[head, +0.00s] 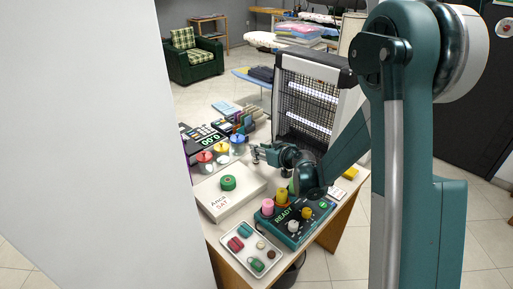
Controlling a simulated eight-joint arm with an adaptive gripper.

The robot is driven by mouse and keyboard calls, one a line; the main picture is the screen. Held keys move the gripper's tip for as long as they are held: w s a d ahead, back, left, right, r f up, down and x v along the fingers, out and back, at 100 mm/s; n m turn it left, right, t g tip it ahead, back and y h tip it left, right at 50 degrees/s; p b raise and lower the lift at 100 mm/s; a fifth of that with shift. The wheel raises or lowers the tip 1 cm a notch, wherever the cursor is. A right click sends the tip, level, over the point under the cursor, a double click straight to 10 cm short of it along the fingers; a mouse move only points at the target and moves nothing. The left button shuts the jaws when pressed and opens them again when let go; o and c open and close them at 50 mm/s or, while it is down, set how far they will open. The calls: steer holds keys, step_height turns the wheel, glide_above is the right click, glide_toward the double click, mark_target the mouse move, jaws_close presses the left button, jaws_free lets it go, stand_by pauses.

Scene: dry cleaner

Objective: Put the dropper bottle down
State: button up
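My gripper (256,153) is over the table, right of a row of small clear jars with a red top (205,158), a yellow top (221,149) and a blue top (238,141). Its fingers point left and are close to the blue-topped jar in the picture. They are too small here to tell whether they are open or shut, or what is between them. I cannot pick out a dropper bottle for certain. My wrist and forearm cover part of the table behind them.
A white box (222,201) with a green spool (228,183) lies on the table (229,257). A teal device (294,222) holds pink and yellow spools. A tray (267,244) of small items is at the front. A black-grid panel (304,99) stands behind. A white wall (90,120) blocks the left.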

step_height(320, 180, up, 8)
steer(key=s+d+p, duration=0.1)
steer(key=p, duration=0.1)
steer(key=shift+s+f, duration=0.15)
steer(key=shift+s, duration=0.1)
stand_by(0.8)
steer(key=s+d+r+m+g+h, duration=0.1)
steer(key=s+d+r, duration=0.25)
steer(key=s, duration=0.45)
steer(key=s+d+r+m+g+h, duration=0.1)
steer(key=s+d+r, duration=0.1)
steer(key=s+r, duration=0.35)
steer(key=s+d+r+m+h, duration=0.1)
steer(key=s+d+r, duration=0.2)
steer(key=s, duration=0.7)
steer(key=s+d+f+m+g+h, duration=0.1)
steer(key=s+d, duration=0.4)
steer(key=s, duration=0.7)
steer(key=s+d+f+m+g+h, duration=0.1)
steer(key=s+d, duration=0.5)
steer(key=s, duration=0.7)
steer(key=shift+f+m+h, duration=0.15)
steer(key=shift+m+h, duration=0.65)
steer(key=shift+h, duration=0.4)
